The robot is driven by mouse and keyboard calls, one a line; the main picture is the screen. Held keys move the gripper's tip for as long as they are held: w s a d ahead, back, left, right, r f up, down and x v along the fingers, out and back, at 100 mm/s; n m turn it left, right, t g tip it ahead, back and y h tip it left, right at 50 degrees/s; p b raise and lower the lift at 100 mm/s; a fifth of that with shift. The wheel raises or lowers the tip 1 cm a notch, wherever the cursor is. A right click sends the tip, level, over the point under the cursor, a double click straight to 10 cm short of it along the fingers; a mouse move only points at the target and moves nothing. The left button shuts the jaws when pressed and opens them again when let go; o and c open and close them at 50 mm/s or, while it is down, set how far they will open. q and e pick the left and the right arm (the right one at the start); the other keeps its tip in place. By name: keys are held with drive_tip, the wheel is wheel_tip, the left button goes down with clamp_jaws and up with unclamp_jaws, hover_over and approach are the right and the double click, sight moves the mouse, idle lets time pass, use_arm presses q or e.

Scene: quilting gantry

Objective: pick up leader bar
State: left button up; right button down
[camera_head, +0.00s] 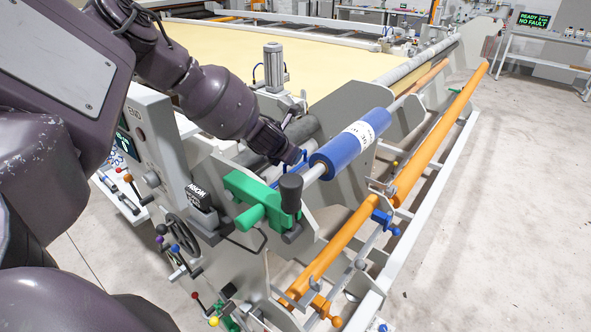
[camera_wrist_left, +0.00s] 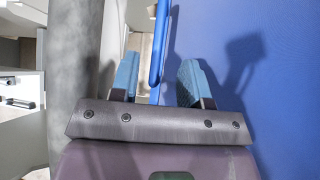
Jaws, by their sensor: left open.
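My left gripper (camera_head: 299,157) reaches in from the left beside the near end of a blue roll (camera_head: 352,143) with a white band. In the left wrist view my gripper (camera_wrist_left: 160,80) is open, its two blue fingers apart. A thin blue looped bar (camera_wrist_left: 160,42) shows in the gap between them, with no visible grip on it. The blue roll (camera_wrist_left: 285,90) fills the right side of that view, close to the right finger. I cannot tell for certain which part is the leader bar. My right gripper is not in view.
A green clamp (camera_head: 254,198) with a black knob (camera_head: 291,192) stands just below the gripper. A grey motor cylinder (camera_head: 274,66) rises behind. Long orange bars (camera_head: 440,135) run along the frame at the right. The grey floor (camera_head: 500,220) on the right is clear.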

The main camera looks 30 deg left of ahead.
use_arm(q)
drive_tip(key=shift+x, duration=3.15)
drive_tip(key=shift+w+a+r, duration=0.1)
clamp_jaws()
